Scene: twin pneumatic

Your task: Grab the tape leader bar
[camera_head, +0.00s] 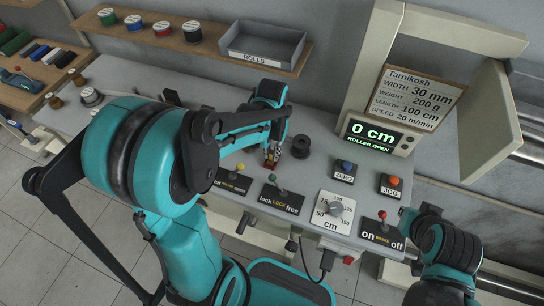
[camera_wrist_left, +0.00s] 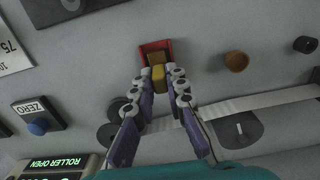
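A small yellow block, which I take to be the tape leader bar (camera_wrist_left: 158,78), stands in front of a red holder (camera_wrist_left: 152,46) with a brown part inside. My left gripper (camera_wrist_left: 159,74) has its two fingertips on either side of the yellow block. A narrow gap seems to show beside it, so the fingers look open around it. In the head view my left gripper (camera_head: 272,158) is low over the bench, and my arm hides much of that area. My right gripper (camera_head: 424,212) is near the on/off brake switch (camera_head: 382,218); its fingers are unclear.
A white tape (camera_wrist_left: 250,104) runs past behind my left fingers, beside a dark roller (camera_wrist_left: 238,130). A dark spool (camera_head: 300,146) stands right of the left gripper. Switch panels, a cm dial (camera_head: 336,208) and a "ROLLER OPEN" display (camera_head: 374,135) line the bench (camera_head: 320,120).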

